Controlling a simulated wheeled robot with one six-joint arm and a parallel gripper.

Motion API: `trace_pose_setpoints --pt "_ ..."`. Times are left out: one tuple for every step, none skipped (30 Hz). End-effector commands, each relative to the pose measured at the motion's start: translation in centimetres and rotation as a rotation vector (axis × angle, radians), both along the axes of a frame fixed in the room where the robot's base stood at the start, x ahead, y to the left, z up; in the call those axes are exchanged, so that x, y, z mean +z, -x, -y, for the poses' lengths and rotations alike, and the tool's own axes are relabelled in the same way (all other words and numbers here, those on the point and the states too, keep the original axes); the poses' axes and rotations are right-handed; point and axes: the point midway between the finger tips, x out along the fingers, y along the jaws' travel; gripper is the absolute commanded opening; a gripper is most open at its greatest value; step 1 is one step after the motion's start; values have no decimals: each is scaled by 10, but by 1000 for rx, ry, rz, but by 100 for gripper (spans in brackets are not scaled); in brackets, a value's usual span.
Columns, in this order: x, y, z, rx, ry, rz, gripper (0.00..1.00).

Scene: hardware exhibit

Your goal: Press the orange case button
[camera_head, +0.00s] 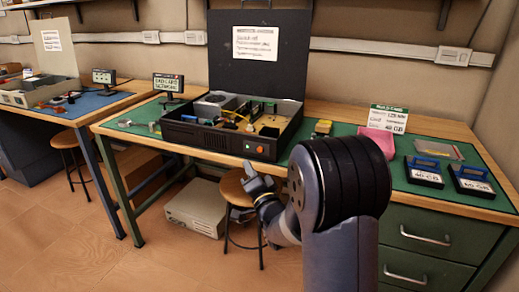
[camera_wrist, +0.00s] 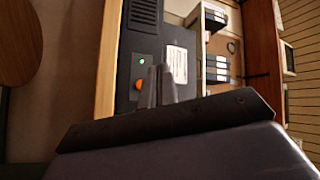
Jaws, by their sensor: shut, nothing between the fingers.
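The black computer case (camera_head: 225,135) stands open on the workbench, its lid raised behind it. The orange case button (camera_head: 260,149) is on the right part of its front panel. In the wrist view the orange button (camera_wrist: 138,84) shows on the dark panel, beside a small lit green light (camera_wrist: 142,61). My gripper (camera_head: 248,170) is in front of the bench edge, below the button in the head view. In the wrist view my gripper (camera_wrist: 159,72) has its fingers together and empty, just right of the button. I cannot tell whether they touch the panel.
A stool (camera_head: 238,190) and a beige case (camera_head: 196,209) are under the bench. A pink item (camera_head: 379,140), a sign (camera_head: 388,118) and blue-topped drives (camera_head: 423,171) are on the right of the green mat. Another bench (camera_head: 75,110) is at the left. Floor at lower left is clear.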

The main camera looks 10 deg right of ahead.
Motion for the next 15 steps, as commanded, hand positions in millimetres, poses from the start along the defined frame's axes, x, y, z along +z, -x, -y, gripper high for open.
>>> trace_pose_setpoints --pt "2 -6 6 -3 1 -2 0" --pt "2 -10 8 -3 0 -1 0" --pt "2 -15 12 -2 0 -2 0" --pt "2 -19 14 -2 0 -1 0" --pt "2 -22 17 -2 1 -1 0" --pt "2 -26 20 -3 1 -2 0" --pt "2 -29 23 -3 0 -1 0" --pt "0 -32 24 -2 0 0 0" --pt "-1 -36 26 -1 1 1 0" --pt "-1 -38 28 0 0 0 0" --pt "-2 -40 30 -1 0 -1 0" --pt "-1 -43 32 -1 1 1 0" --pt "-1 -45 33 -1 1 1 0" --pt "-1 -46 34 -1 1 1 0" --pt "-1 -48 35 -1 1 1 0"
